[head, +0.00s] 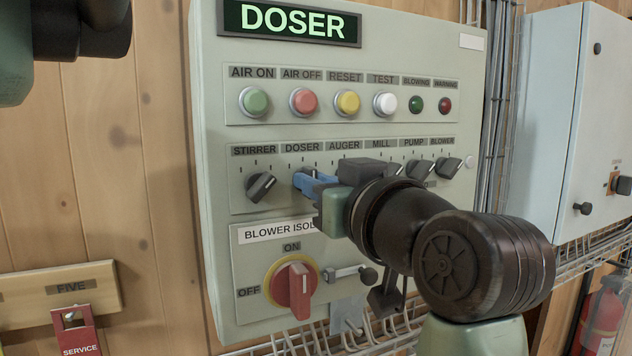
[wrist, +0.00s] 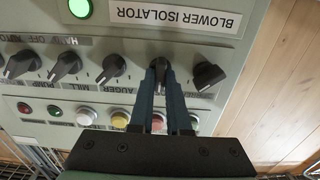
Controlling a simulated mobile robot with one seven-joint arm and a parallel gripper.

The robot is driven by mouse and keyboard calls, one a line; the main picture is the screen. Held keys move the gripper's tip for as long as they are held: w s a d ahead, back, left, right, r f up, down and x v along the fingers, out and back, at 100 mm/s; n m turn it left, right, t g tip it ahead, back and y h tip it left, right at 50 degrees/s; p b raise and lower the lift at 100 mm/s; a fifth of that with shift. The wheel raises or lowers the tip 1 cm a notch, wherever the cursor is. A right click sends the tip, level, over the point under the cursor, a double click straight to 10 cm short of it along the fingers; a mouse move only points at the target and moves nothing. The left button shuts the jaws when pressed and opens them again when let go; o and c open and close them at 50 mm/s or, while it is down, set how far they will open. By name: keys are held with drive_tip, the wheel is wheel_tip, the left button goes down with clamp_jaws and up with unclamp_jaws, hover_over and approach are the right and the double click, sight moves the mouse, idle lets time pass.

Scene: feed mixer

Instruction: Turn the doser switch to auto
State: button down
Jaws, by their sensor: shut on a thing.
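The doser switch (wrist: 158,66) is a black rotary knob on the panel's lower switch row, under the DOSER label (head: 302,147). My gripper (head: 306,181) reaches it from the right, with its blue fingers on the knob. In the wrist view, which is upside down, my gripper (wrist: 162,90) has one finger on each side of the knob and is shut on it. The fingers hide most of the knob in the head view. I cannot tell exactly which mark its pointer is at.
The stirrer switch (head: 261,187) is close by on the left. My gripper and wrist cover the auger and mill switches in the head view. The red blower isolator handle (head: 300,290) is below. Coloured push buttons (head: 347,103) line the row above. A grey cabinet (head: 545,110) stands right.

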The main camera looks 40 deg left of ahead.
drive_tip(key=shift+r+m, duration=0.1)
drive_tip(key=shift+m, duration=0.2)
drive_tip(key=shift+w+d+m+p, duration=0.1)
drive_tip(key=shift+m+p, duration=1.6)
drive_tip(key=shift+m, duration=2.4)
drive_tip(key=c, duration=0.9)
unclamp_jaws()
